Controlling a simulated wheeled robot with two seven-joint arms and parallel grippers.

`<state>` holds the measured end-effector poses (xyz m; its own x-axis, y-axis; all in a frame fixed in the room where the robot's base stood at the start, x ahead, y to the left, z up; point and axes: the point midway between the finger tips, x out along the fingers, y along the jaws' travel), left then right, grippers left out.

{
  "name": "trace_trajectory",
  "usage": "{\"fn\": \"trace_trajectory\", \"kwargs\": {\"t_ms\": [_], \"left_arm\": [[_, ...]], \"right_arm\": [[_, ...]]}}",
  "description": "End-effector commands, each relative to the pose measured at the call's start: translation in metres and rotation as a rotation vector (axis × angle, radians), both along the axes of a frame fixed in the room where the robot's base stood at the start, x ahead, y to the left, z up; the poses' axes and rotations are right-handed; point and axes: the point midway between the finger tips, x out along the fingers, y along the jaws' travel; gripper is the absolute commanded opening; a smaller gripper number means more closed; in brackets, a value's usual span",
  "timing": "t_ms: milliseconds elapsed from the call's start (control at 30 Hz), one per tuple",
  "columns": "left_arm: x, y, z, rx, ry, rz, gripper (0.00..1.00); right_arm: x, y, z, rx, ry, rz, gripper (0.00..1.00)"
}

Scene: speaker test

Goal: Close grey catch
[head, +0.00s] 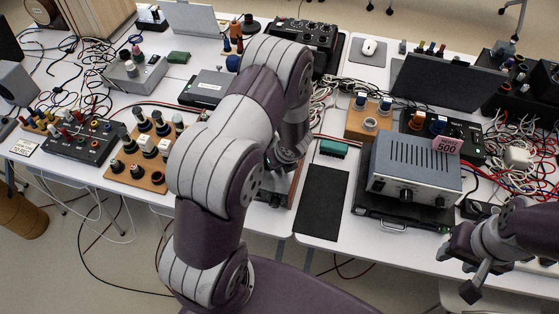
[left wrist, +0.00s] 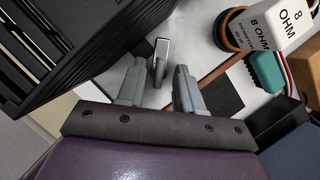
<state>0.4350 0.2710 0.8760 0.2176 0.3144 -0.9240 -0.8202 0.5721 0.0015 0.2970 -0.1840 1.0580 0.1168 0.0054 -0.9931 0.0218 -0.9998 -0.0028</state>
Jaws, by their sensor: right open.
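A grey metal catch (left wrist: 161,50) shows in the left wrist view, standing out beside a dark slatted case (left wrist: 85,55). My left gripper (left wrist: 160,75) has its two fingers apart, with the catch in the gap between their tips in the picture. I cannot tell whether either finger touches it. In the head view my left gripper (head: 284,165) points down over the bench, mostly hidden by my own arm, and the catch cannot be made out there.
A white 8 OHM block (left wrist: 272,28) and a teal block (left wrist: 267,72) lie right of the left fingers. A grey amplifier (head: 415,170) with a pink 500 tag (head: 446,145) stands to the right. A black mat (head: 321,202) between is bare. Loose cables cover the far right.

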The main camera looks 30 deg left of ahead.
Motion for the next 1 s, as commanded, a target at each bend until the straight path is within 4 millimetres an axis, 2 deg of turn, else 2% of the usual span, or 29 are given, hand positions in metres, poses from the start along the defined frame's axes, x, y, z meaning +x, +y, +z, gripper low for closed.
{"fn": "trace_trajectory", "kwargs": {"t_ms": [33,100,567,1000], "left_arm": [[0.000,0.000,0.000,0.000,0.000,0.000,0.20],[0.000,0.000,0.000,0.000,0.000,0.000,0.00],[0.001,0.000,0.003,0.001,-0.001,0.068,0.00],[0.003,-0.001,0.004,0.001,-0.001,0.420,0.00]], "right_arm": [[0.000,0.000,0.000,0.000,0.000,0.000,0.45],[0.000,0.000,0.000,0.000,0.000,0.000,0.45],[0.000,0.000,0.008,0.000,0.000,0.000,0.45],[0.000,0.000,0.035,0.000,0.000,0.000,0.45]]}}
